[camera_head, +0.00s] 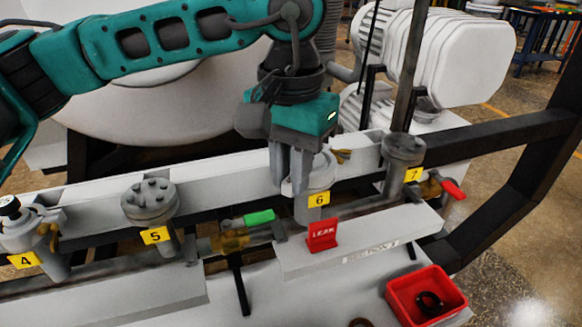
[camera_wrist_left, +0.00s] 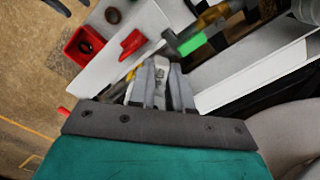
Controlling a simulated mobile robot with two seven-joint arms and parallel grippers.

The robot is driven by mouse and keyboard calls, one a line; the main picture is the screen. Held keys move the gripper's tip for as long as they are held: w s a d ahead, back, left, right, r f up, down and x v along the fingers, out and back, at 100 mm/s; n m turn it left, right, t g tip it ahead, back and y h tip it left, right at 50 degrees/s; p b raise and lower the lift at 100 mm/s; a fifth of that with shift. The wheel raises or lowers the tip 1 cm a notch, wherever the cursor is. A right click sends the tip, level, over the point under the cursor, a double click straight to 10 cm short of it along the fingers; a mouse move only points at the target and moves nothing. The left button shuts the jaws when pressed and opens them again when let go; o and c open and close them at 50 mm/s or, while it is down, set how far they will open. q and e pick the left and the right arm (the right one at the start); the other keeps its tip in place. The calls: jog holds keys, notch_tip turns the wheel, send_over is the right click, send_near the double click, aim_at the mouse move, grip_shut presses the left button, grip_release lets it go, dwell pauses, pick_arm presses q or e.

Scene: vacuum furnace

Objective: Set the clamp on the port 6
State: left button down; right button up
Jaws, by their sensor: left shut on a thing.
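Port 6 (camera_head: 318,212) is a pale upright pipe stub with a yellow number label, between port 5 (camera_head: 149,204) and port 7 (camera_head: 403,155). My left gripper (camera_head: 297,186) points down at the top of port 6 and is shut on the clamp, whose brass wing part (camera_head: 341,156) sticks out to the right. The clamp is at the port's top; the fingers hide how it sits on the flange. In the left wrist view the gripper (camera_wrist_left: 163,88) holds a pale metal piece, with brass (camera_wrist_left: 131,74) beside it. My right gripper is not in view.
A red LEAK sign (camera_head: 322,235) stands just in front of port 6. A green-handled valve (camera_head: 258,218) is to its left and a red-handled one (camera_head: 453,190) beyond port 7. A red bin (camera_head: 398,296) with a dark ring sits front right. Port 4 (camera_head: 25,240) is far left.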

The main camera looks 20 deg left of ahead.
pick_arm(q)
jog(key=c, duration=1)
grip_release()
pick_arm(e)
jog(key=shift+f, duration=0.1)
pick_arm(q)
notch_tip(320, 180, up, 13)
jog(key=shift+f+p, duration=0.1)
jog(key=shift+p, duration=0.85)
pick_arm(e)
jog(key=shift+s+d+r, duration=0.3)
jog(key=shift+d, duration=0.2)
